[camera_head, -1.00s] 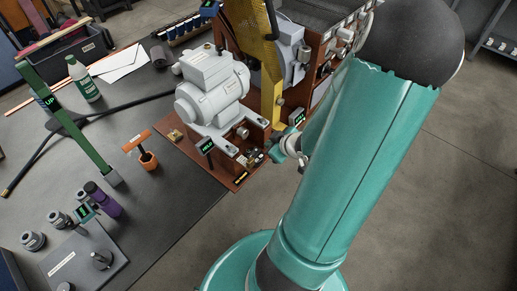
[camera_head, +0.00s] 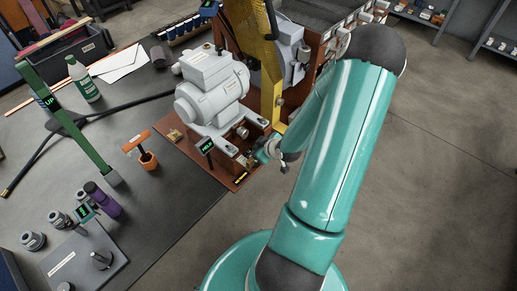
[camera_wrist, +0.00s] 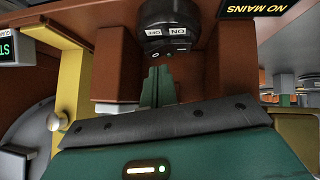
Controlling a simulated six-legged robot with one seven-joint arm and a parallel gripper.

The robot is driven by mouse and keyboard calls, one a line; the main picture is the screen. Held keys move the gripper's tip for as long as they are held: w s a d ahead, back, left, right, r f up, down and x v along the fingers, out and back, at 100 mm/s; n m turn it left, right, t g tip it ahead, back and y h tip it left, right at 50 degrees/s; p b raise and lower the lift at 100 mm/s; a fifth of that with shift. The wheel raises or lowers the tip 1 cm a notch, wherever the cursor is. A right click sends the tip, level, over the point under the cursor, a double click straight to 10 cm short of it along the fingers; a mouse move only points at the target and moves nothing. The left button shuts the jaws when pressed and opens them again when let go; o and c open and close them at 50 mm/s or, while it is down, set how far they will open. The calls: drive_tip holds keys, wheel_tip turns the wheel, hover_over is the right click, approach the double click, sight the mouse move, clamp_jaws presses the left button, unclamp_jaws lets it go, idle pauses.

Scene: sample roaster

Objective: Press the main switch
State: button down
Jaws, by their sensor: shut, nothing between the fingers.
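In the wrist view a dark round switch (camera_wrist: 168,22) with white ON and OFF tabs and small marks below them is at the top centre, between reddish-brown walls. My gripper (camera_wrist: 157,72) is shut and empty, its green fingers pointing up the picture at the switch. The fingertips end just below the switch's marks; I cannot tell whether they touch it. In the head view my gripper (camera_head: 261,155) is at the front right corner of the brown machine base (camera_head: 190,141), low beside the grey motor. The switch is too small and partly hidden there.
The grey motor (camera_head: 212,88) and a yellow upright (camera_head: 266,75) stand close to my gripper. A NO MAINS sign (camera_wrist: 268,8) is right of the switch. An orange-handled tool in a cup (camera_head: 148,158) and a green post (camera_head: 75,125) are on the bench. Open floor lies right.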

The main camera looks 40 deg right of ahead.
drive_tip(key=shift+f, duration=0.6)
drive_tip(key=shift+d, duration=0.1)
drive_tip(key=shift+d+f, duration=0.15)
drive_tip(key=shift+f, duration=0.1)
